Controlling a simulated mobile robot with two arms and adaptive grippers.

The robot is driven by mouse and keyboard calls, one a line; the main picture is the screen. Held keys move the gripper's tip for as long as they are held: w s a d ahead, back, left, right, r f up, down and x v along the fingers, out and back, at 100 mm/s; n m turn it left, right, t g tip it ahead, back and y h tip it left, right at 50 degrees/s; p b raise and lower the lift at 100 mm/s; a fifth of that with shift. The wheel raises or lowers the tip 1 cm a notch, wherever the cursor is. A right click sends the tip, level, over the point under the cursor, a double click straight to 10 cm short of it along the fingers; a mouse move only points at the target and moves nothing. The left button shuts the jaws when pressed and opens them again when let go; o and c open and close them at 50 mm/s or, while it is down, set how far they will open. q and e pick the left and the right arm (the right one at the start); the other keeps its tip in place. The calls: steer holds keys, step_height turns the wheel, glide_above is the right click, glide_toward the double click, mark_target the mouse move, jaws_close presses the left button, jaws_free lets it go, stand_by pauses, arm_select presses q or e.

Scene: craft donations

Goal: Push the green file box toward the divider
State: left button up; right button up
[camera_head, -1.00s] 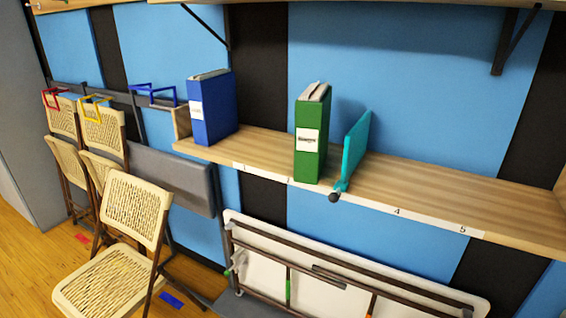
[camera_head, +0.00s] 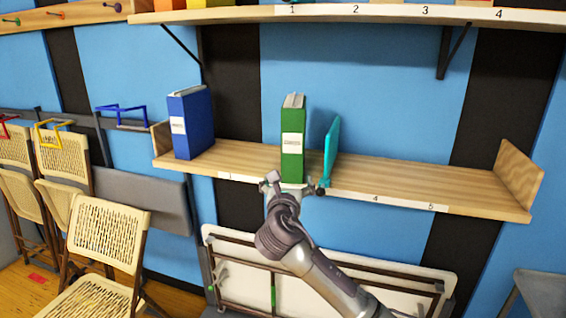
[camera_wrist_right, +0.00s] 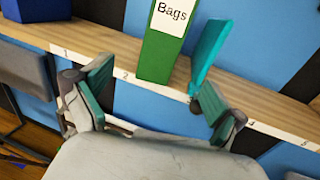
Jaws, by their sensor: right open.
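The green file box (camera_head: 293,140) stands upright on the wooden shelf in the head view, with a white label on its front. In the right wrist view the green file box (camera_wrist_right: 161,45) has a label reading "Bags". The teal divider (camera_head: 331,150) stands just to its right, with a gap between them; it also shows in the right wrist view (camera_wrist_right: 208,55). My right gripper (camera_head: 294,184) is at the shelf's front edge before the box. Its fingers (camera_wrist_right: 150,95) are spread wide and empty, seemingly short of the box. My left gripper is not in view.
A blue file box (camera_head: 190,125) stands at the left end of the shelf (camera_head: 420,195). The shelf is clear right of the divider, up to an end panel (camera_head: 519,180). An upper shelf (camera_head: 390,17) runs above. Folding chairs (camera_head: 105,235) stand at lower left.

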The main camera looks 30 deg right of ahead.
mark_target(298, 162)
steer(key=b+x, duration=0.1)
steer(key=x, duration=0.1)
steer(key=b+x, duration=0.3)
steer(key=x, duration=0.2)
steer(key=shift+d+f, duration=0.15)
steer(key=shift+f, duration=0.25)
steer(key=x, duration=0.5)
steer(key=shift+w+d+r+p, duration=0.2)
steer(key=shift+r+p, duration=0.15)
steer(key=shift+p, duration=0.05)
steer(key=shift+w+d, duration=0.4)
steer(key=shift+w, duration=0.2)
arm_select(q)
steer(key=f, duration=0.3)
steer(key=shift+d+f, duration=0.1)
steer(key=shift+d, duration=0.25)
arm_select(e)
steer(key=shift+c, duration=0.2)
steer(key=c, duration=1.3)
steer(key=shift+s+d+p, duration=0.6)
steer(key=shift+s+p, duration=0.15)
steer(key=shift+p, duration=0.25)
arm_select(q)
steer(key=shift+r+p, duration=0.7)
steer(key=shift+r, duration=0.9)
arm_select(e)
steer(key=shift+s+d+f, duration=0.1)
steer(key=shift+s+d, duration=0.65)
steer(key=shift+s, duration=0.1)
